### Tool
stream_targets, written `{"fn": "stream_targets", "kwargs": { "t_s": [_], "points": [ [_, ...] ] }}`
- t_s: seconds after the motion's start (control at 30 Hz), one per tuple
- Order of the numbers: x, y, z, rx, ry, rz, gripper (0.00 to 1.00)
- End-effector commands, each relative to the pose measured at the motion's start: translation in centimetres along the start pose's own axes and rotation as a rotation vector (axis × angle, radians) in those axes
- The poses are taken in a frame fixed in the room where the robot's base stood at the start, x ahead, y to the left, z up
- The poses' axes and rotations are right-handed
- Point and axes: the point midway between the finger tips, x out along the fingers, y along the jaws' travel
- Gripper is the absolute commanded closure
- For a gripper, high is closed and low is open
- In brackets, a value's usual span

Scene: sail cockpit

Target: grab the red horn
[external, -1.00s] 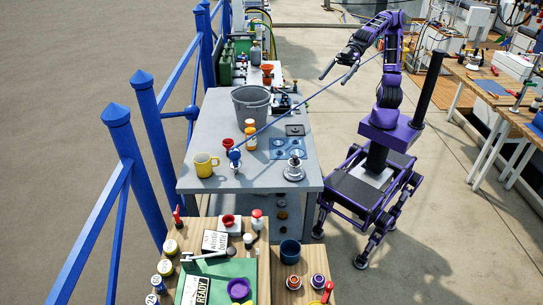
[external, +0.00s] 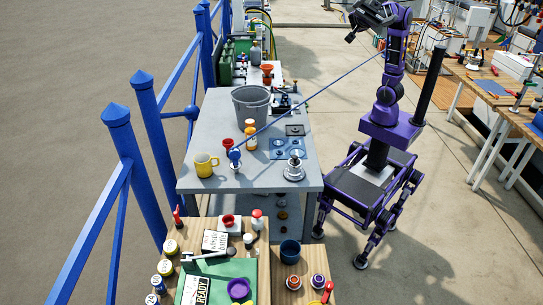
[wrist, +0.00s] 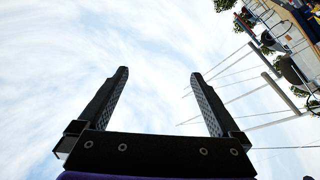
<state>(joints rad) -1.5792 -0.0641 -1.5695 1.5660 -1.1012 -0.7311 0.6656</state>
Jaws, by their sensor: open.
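My gripper (wrist: 160,75) is open and empty; in the wrist view only sky lies between its fingers. In the external view my gripper (external: 351,24) is raised high at the top, well away from the tables. A small red cup-shaped thing (external: 228,143) stands on the grey table (external: 213,125), behind a blue ball fitting (external: 235,155); it may be the red horn, but it is too small to be sure. Another red flared piece (external: 267,69) stands on the farther table, and a red round piece (external: 228,219) is on the near wooden table.
The grey table also holds a yellow mug (external: 205,166), a grey bucket (external: 251,102), an orange bottle (external: 251,134) and a silver winch-like piece (external: 295,168). A blue rope (external: 310,103) stretches from the ball fitting up toward my arm. Blue railing (external: 118,135) borders the left.

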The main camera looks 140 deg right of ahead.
Motion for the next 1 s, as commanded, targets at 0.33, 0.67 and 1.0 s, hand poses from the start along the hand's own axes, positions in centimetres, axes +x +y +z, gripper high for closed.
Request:
{"fn": "stream_targets", "kwargs": {
  "t_s": [0.33, 0.67, 1.0],
  "points": [
    [2.3, -3.4, 2.9, -0.409, -0.165, -0.042, 0.00],
    [1.2, -2.1, 13.4, -0.778, -0.497, -0.012, 0.00],
    [-10.0, 3.1, 35.8, -1.346, -1.227, -0.223, 0.00]
  ]
}}
